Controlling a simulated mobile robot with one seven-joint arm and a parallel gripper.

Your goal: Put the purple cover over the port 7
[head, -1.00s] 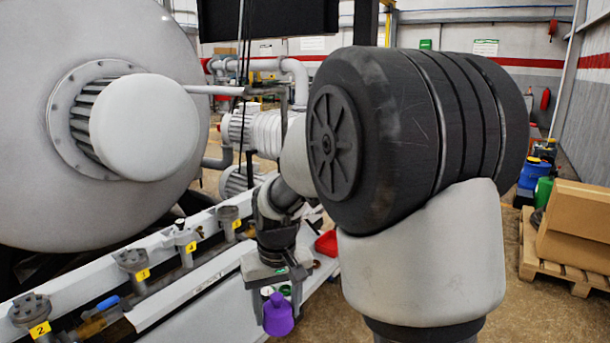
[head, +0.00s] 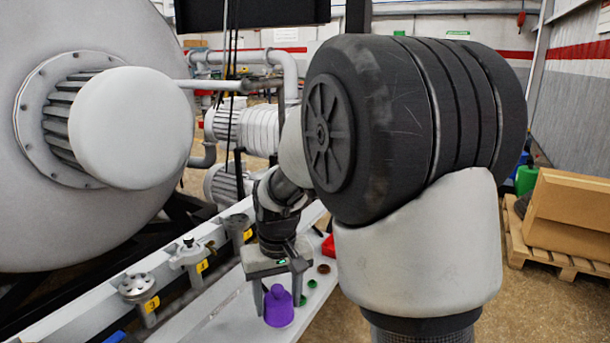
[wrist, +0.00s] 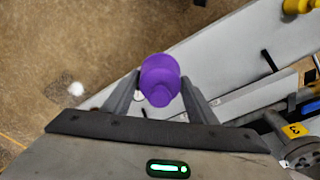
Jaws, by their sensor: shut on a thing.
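The purple cover (head: 279,308) is a small cup shape with a narrower knob. My gripper (head: 278,290) is shut on it and holds it between its two fingers. In the wrist view the cover (wrist: 159,79) sits between the fingertips. In the head view it appears in front of the white ledge beside the row of ports. Port 3 (head: 139,288) and the port behind it, which looks like 4 (head: 189,254), have yellow tags. A further port (head: 237,228) has a tag too small to read. I cannot make out a tag reading 7.
A white ledge (head: 215,315) runs along the ports, with small green (head: 312,284) and brown (head: 323,268) round pieces near my gripper. A red tray (head: 328,245) is behind. The large furnace body (head: 60,220) stands left. A pallet with boxes (head: 570,205) is at right.

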